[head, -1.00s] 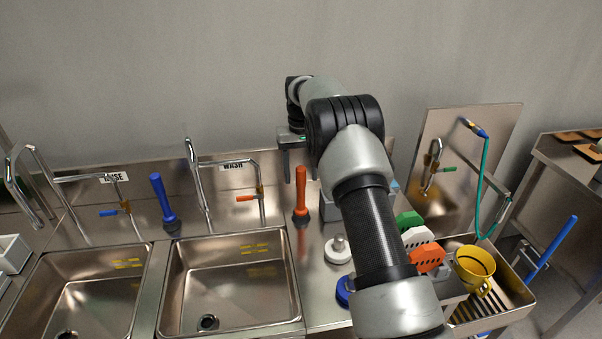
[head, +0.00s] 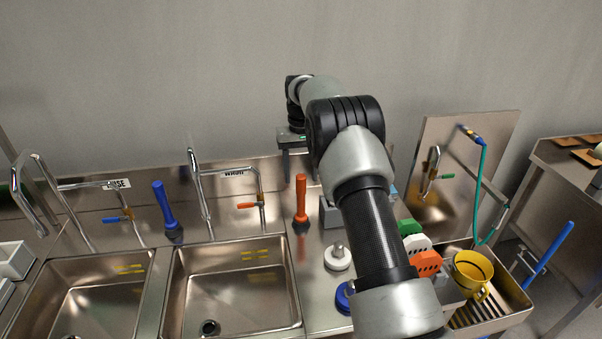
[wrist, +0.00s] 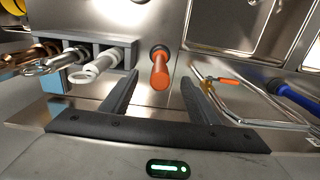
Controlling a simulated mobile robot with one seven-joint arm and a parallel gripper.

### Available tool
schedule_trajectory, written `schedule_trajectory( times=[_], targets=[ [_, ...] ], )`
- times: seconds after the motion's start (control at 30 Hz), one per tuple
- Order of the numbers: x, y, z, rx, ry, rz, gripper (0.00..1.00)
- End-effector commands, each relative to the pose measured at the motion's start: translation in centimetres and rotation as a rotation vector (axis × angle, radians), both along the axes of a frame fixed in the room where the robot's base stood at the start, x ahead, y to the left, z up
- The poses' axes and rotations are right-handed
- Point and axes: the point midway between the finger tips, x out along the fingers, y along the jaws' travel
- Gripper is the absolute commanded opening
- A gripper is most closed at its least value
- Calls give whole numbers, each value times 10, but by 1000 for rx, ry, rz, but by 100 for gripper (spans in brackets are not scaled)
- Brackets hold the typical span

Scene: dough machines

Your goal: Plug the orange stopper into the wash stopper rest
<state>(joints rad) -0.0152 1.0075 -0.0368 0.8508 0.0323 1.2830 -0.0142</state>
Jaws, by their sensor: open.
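The orange stopper (head: 301,199) stands upright on the counter just right of the wash sink, its dark lower end down. It also shows in the wrist view (wrist: 160,72), between my fingers. The wash stopper rest cannot be made out apart from the stopper's dark foot, so I cannot tell whether the stopper is seated in it. My gripper (head: 299,170) is open, near the stopper's upper end, with a finger to each side and visible gaps in the wrist view. My arm hides part of the counter to the right.
The wash sink (head: 235,283) with its tap (head: 198,178) is left of the stopper. A blue stopper (head: 165,207) stands farther left. A grey holder (wrist: 110,47) with ring-ended tools is close beside my gripper.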

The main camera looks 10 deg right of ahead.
Motion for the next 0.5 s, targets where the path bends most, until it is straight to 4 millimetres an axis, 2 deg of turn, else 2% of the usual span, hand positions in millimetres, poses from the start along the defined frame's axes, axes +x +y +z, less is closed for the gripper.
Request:
schedule_trajectory(
  times=[0.23, 0.5],
  targets=[
    [0, 0, 9, 0, 0, 0, 55],
    [0, 0, 9, 0, 0, 0, 55]
  ],
)
